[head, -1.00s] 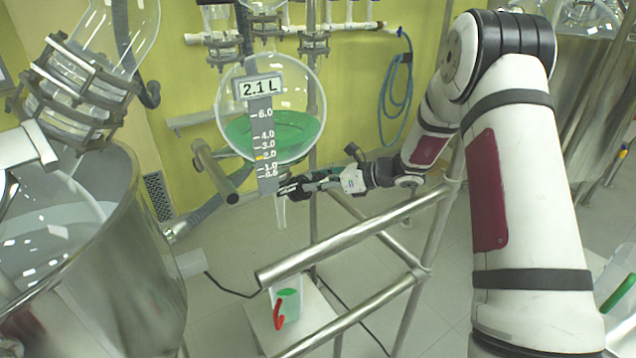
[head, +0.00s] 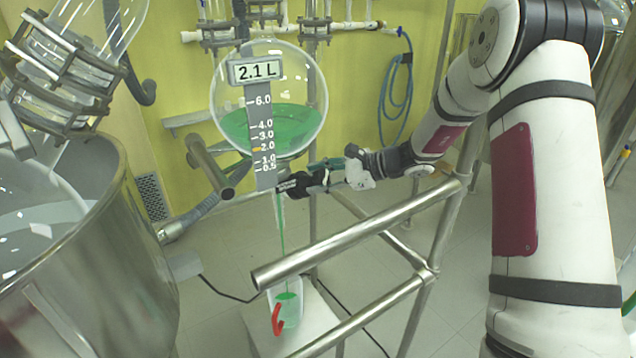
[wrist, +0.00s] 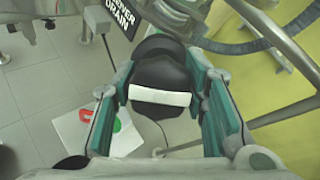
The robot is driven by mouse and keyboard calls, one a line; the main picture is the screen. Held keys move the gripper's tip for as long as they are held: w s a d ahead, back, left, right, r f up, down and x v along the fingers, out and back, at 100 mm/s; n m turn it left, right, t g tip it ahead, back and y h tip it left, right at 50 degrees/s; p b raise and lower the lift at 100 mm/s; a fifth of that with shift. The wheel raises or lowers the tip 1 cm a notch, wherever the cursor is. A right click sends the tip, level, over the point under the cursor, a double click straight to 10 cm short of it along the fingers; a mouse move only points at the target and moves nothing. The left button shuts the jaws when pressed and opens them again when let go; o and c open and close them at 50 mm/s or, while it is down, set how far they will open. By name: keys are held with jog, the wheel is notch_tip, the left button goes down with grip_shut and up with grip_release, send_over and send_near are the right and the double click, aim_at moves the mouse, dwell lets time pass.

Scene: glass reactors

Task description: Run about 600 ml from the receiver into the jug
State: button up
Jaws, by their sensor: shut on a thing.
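The receiver (head: 305,95) is a round glass flask of green liquid at the back, with a 2.1 L sign and a scale in front. My gripper (head: 290,186) is at the drain below it. In the wrist view, its fingers (wrist: 168,100) are closed on a black drain handle (wrist: 160,76) with a white band. A thin green stream (head: 282,235) falls from the outlet into the jug. The jug (head: 295,318) is clear with a red handle and some green inside; its exact level is unclear. Its red handle also shows in the wrist view (wrist: 85,115).
The jug stands on a white platform (head: 315,338). A large steel vessel (head: 110,260) fills the left foreground. A "receiver drain" label (wrist: 122,15) shows in the wrist view.

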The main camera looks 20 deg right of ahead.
jog(key=shift+f+n+b, duration=0.1)
jog(key=shift+n+b, duration=0.7)
jog(key=shift+n, duration=0.8)
jog(key=o, duration=1.2)
